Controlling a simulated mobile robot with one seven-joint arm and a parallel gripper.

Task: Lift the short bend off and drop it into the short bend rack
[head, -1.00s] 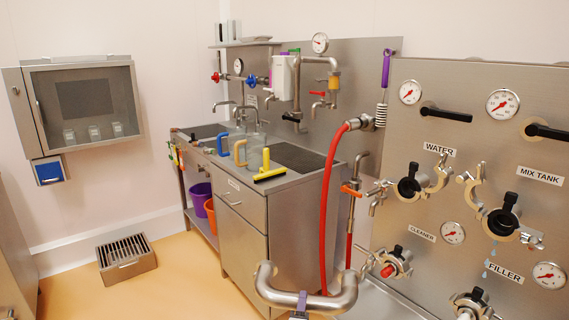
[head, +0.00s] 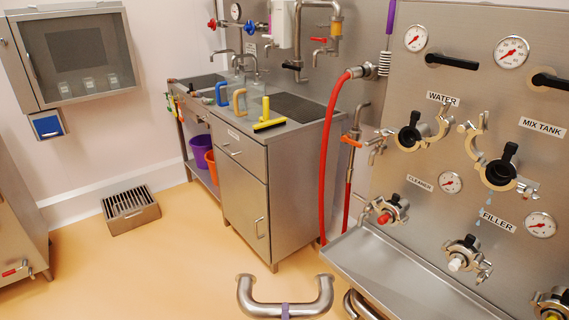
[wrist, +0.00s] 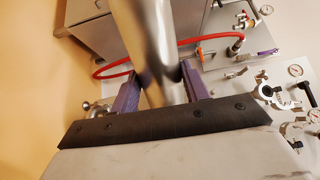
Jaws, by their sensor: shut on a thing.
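The steel U-shaped bend (head: 252,302) hangs at the bottom of the head view with both flanged ends pointing up, clear of the panel's ports. My gripper (head: 285,311) is shut on its middle; only a bit of purple finger shows there. In the wrist view the two purple fingers of my gripper (wrist: 160,84) close around the bend's shiny tube (wrist: 147,38). Another curved steel pipe (head: 361,306) shows partly at the bottom edge; I cannot tell whether it sits in a rack. No rack labelled for short bends is identifiable.
The steel panel (head: 470,120) with WATER, MIX TANK, CLEANER and FILLER ports stands at the right, a steel tray (head: 400,275) jutting out below. A red hose (head: 327,170) hangs beside the sink cabinet (head: 240,190). A floor grate box (head: 131,210) stands left; the floor between is clear.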

